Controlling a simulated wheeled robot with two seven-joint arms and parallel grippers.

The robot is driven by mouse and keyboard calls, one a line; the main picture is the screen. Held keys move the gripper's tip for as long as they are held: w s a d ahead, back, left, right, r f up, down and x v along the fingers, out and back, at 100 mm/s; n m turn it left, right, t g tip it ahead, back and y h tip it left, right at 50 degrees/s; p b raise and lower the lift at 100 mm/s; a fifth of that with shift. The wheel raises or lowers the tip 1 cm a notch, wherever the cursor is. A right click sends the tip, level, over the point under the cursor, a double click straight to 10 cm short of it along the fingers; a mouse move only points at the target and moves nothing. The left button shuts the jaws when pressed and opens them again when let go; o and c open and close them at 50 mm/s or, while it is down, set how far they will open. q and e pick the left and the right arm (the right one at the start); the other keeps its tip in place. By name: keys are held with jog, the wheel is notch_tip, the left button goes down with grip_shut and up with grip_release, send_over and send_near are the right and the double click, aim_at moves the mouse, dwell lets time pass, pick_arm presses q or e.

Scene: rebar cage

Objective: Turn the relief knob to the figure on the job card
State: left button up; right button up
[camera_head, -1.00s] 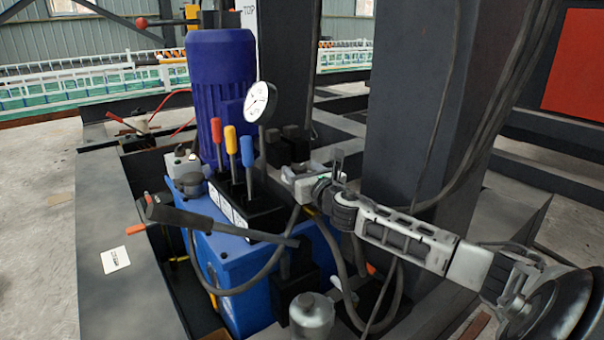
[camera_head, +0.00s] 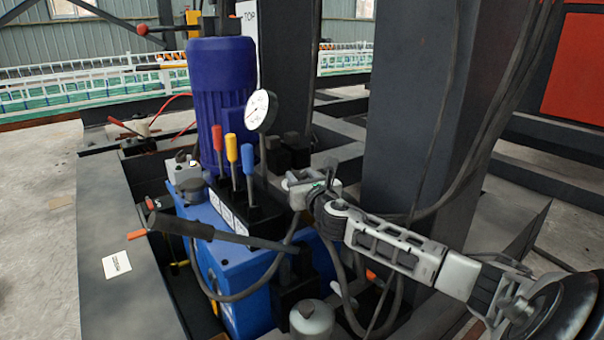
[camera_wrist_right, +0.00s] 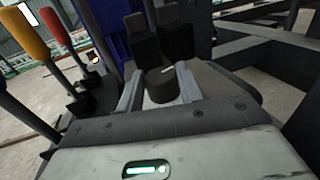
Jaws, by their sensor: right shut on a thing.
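The relief knob (camera_wrist_right: 162,86) is a short dark cylinder with a pale mark on top, seen in the right wrist view. The two pale fingers of my right gripper (camera_wrist_right: 158,92) stand on either side of it and are shut on it. In the head view my right gripper (camera_head: 302,184) is at the right of the valve block, and the knob is hidden there. The job card (camera_head: 116,264) is a small white sheet on the dark plate at left; its print is too small to read. A round white gauge (camera_head: 261,111) stands behind the levers. My left gripper is not in view.
Red, yellow and blue levers (camera_head: 232,148) rise left of my gripper. A blue motor (camera_head: 220,85) stands behind them on the blue tank (camera_head: 222,258). A black pump handle (camera_head: 215,232) crosses in front. A thick dark column (camera_head: 408,110) and hanging hoses are close to my right arm.

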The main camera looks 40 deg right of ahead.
jog(key=shift+w+a+r+m+g+h+p, duration=0.15)
jog(key=shift+m+g+h+p, duration=0.25)
jog(key=shift+m+h+p, duration=0.45)
jog(key=m+g+h+p, duration=0.2)
jog(key=h, duration=0.1)
jog(key=shift+a, duration=0.2)
jog(key=m+g+h+p, duration=0.1)
jog(key=m+g+h, duration=0.1)
jog(key=shift+w+a+g+h+p, duration=0.1)
jog(key=shift+w+g+h+p, duration=0.05)
jog(key=shift+g+h+p, duration=0.2)
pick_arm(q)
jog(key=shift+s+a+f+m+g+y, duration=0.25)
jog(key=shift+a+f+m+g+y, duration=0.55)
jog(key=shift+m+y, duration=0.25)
pick_arm(e)
jog(key=shift+f+m+g+h, duration=0.2)
jog(key=shift+m+g+h, duration=0.5)
jog(key=shift+m+g, duration=0.3)
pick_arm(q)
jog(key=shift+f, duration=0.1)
pick_arm(e)
jog(key=o, duration=1)
